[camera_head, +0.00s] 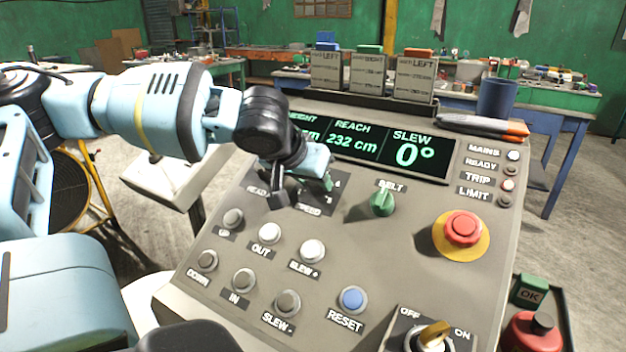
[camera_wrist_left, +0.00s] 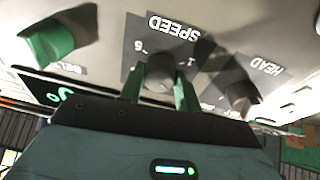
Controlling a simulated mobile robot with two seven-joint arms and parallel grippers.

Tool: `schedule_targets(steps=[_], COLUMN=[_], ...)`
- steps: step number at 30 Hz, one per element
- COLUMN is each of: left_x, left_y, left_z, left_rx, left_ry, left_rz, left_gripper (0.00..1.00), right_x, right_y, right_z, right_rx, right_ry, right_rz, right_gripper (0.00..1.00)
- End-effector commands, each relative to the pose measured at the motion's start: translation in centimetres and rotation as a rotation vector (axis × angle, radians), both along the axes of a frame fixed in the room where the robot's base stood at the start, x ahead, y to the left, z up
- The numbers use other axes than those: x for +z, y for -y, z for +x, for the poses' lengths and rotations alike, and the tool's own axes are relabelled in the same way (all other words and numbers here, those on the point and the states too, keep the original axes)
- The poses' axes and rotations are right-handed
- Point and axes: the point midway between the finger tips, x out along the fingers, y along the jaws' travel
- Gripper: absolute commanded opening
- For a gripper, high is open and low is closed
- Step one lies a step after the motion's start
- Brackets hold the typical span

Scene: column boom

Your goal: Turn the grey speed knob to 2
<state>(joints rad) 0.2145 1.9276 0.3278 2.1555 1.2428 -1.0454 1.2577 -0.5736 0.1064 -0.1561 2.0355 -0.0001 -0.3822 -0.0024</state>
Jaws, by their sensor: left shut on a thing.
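The grey speed knob (camera_wrist_left: 160,75) shows in the left wrist view, in front of the upside-down SPEED label. The green fingers of my left gripper (camera_wrist_left: 159,92) stand on either side of it and are shut on it. In the head view my left gripper (camera_head: 310,182) reaches down to the panel above the SPEED label (camera_head: 309,210) and hides the knob. A few scale digits show around the knob, but which one it points to cannot be told. My right gripper is not in view.
The dark HEAD knob (camera_wrist_left: 240,92) is close beside the speed knob. The green BELT knob (camera_head: 382,202) and red emergency button (camera_head: 463,228) lie to the right on the sloped console. White and grey push buttons and a blue RESET button (camera_head: 352,299) are nearer.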

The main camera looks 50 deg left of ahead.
Motion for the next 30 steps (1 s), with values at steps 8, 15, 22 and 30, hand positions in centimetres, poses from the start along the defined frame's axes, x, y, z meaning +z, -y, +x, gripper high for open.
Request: schedule_targets(steps=[8,15,22,30], left_x=[0.0,0.0,0.2,2.7], left_y=[0.0,0.0,0.0,0.6], left_z=[0.0,0.0,-0.1,-1.9], left_rx=[-0.001,-0.001,-0.001,-0.002], left_ry=[-0.001,0.0,0.001,0.007], left_rz=[-0.001,0.0,0.0,-0.002], left_gripper=[0.35,0.55,0.55,0.55], right_x=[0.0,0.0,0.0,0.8], right_y=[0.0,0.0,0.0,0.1], right_z=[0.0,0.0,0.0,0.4], right_rx=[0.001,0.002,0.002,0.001], right_ry=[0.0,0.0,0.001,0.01], right_rz=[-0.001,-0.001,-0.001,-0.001], right_gripper=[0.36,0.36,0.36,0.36])
